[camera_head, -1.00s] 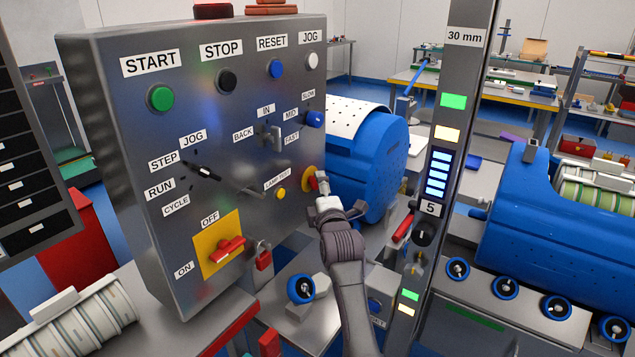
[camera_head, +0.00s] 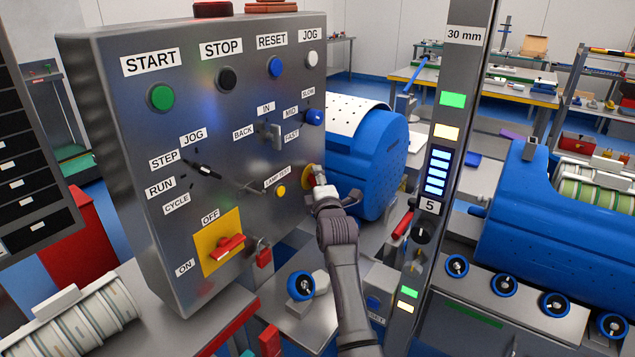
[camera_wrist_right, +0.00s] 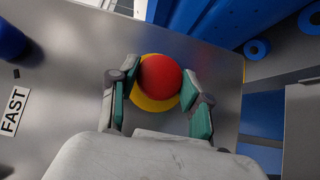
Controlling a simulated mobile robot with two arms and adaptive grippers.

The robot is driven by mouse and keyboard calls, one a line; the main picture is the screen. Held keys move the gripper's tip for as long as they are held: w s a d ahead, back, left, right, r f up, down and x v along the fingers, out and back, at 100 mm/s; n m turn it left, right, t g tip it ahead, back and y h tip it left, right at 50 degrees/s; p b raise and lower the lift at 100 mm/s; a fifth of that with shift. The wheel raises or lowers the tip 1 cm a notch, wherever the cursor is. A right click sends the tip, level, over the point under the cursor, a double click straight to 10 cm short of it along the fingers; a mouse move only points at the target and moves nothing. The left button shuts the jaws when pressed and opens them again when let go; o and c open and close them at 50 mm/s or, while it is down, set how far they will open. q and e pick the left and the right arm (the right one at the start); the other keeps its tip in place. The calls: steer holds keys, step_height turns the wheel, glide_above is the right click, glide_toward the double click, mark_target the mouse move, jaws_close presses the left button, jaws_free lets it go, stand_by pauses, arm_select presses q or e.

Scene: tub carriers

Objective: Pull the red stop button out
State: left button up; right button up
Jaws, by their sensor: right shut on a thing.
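The red stop button (camera_wrist_right: 160,76) is a round red knob on a yellow round plate (camera_wrist_right: 150,103), seen in the right wrist view. In the head view the yellow plate (camera_head: 308,172) sits at the right edge of the grey control panel (camera_head: 225,140), with the knob mostly hidden by my gripper. My right gripper (camera_wrist_right: 156,86) has its green-padded fingers on both sides of the knob and is shut on it. In the head view my right gripper (camera_head: 321,182) reaches the panel's lower right. My left gripper is not in view.
A yellow lamp test button (camera_head: 281,191) is left of my gripper. A red rotary switch (camera_head: 227,246) and a red padlock (camera_head: 264,258) are lower on the panel. A blue drum (camera_head: 375,165) stands close behind, and a grey post (camera_head: 455,100) rises to the right.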

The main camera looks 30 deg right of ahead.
jaws_close()
steer(key=shift+s+d+f+p, duration=0.15)
steer(key=shift+s+d+p, duration=0.15)
steer(key=shift+s+p, duration=0.5)
steer(key=o, duration=0.9)
jaws_free()
steer(key=o, duration=0.3)
steer(key=shift+s+d, duration=0.1)
steer(key=shift+s, duration=0.05)
steer(key=shift+o, duration=0.2)
steer(key=v, duration=1.2)
